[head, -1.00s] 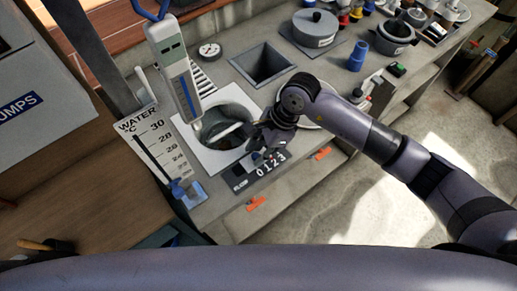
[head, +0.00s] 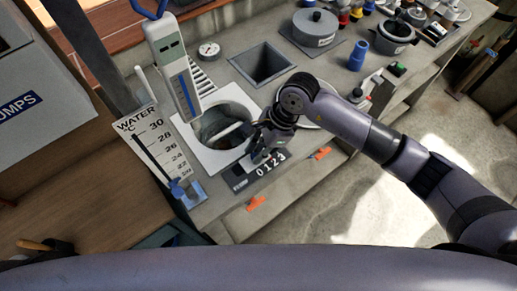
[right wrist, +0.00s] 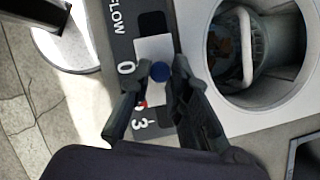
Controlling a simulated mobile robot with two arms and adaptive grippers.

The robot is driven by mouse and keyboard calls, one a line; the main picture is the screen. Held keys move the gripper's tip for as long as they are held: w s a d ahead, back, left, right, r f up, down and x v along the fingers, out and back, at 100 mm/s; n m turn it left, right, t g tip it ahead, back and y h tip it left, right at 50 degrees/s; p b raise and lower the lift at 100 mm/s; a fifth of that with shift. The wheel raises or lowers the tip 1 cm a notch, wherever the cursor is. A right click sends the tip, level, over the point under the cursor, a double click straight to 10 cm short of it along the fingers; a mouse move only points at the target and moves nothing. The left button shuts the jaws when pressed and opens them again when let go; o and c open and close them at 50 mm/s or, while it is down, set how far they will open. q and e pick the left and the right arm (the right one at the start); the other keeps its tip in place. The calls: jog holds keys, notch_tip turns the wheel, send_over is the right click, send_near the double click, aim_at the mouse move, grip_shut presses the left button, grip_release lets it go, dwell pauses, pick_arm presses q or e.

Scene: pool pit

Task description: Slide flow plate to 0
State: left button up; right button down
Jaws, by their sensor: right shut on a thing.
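The flow plate (right wrist: 152,48) is a small pale plate with a round blue knob (right wrist: 160,71), on a dark strip marked FLOW and numbered 0 to 3. In the right wrist view it lies beside the 0, with dark strip bare on its FLOW side; the 1 and 2 are covered by a finger. My right gripper (right wrist: 159,80) is shut on the knob, one finger on each side. In the head view the gripper (head: 262,153) is over the strip (head: 241,178) and hides most of the plate. My left gripper is not in view.
A round basin (head: 222,126) with a bar across it is right beside the strip. A water temperature board (head: 160,145) and a hanging meter (head: 178,70) stand to the left. Orange handles (head: 256,203) jut from the bench front. A square pit (head: 263,64) lies behind.

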aim_at(259, 165)
jog(key=s+a+b, duration=0.1)
jog(key=a, duration=0.1)
jog(key=s+a+b, duration=0.1)
jog(key=shift+s+a+f+b, duration=0.1)
jog(key=shift+s+a+b, duration=0.2)
jog(key=shift+a, duration=0.1)
jog(key=shift+s+a, duration=0.2)
jog(key=c, duration=1.5)
grip_release()
jog(key=shift+s+a, duration=0.1)
jog(key=shift+d+r, duration=0.2)
jog(key=shift+r, duration=0.05)
jog(key=v, duration=1.1)
jog(key=shift+d+r, duration=0.25)
jog(key=shift+r, duration=0.05)
